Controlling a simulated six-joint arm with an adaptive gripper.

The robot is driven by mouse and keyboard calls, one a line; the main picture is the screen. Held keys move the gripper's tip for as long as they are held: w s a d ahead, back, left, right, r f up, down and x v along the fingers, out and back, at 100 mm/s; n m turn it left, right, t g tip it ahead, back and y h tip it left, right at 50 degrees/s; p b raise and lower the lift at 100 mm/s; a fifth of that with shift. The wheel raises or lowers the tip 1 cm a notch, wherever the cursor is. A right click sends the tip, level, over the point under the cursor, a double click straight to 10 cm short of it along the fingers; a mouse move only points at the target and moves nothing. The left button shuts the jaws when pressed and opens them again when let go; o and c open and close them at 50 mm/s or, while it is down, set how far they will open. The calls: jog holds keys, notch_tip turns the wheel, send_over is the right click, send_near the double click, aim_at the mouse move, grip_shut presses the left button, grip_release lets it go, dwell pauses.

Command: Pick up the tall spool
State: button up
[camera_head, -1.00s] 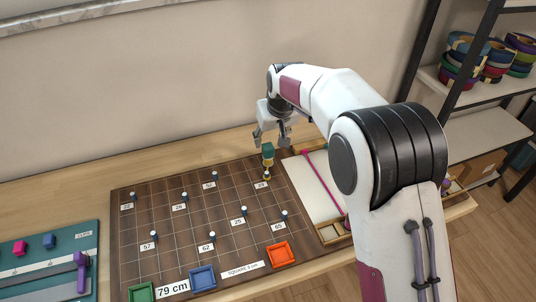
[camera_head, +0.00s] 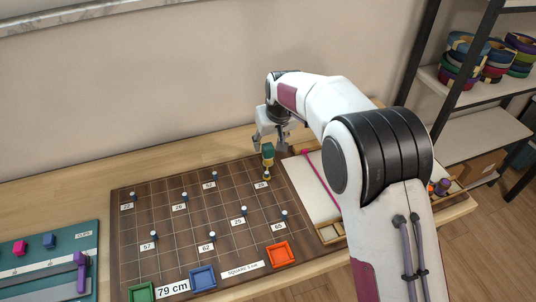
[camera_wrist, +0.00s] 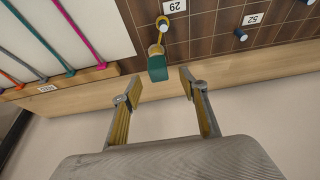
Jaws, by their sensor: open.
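My gripper (camera_head: 269,144) is open and empty above the far right part of the brown grid board. In the wrist view its two fingers (camera_wrist: 158,88) stand apart, with a dark green block (camera_wrist: 157,67) just beyond the gap. That block (camera_head: 268,150) tops a yellow cord at a peg by the label 29 and is not gripped. Small purple and orange pieces (camera_head: 442,187), possibly spools, stand in the tray at the right, partly hidden by my arm. I cannot tell which thing is the tall spool.
The brown board (camera_head: 145,262) carries several pegs and labels. Green, blue (camera_head: 202,278) and orange (camera_head: 280,254) trays line its front. A white panel (camera_wrist: 80,28) with coloured cords lies beside it. A teal clip board (camera_head: 60,240) is at left, shelves (camera_head: 485,125) at right.

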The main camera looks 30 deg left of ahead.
aim_at(268, 146)
jog(key=shift+f, duration=0.1)
jog(key=shift+w+x, duration=0.15)
jog(key=shift+x, duration=1.1)
jog(key=shift+w+x, duration=0.1)
jog(key=shift+x, duration=1.2)
jog(key=c, duration=1.2)
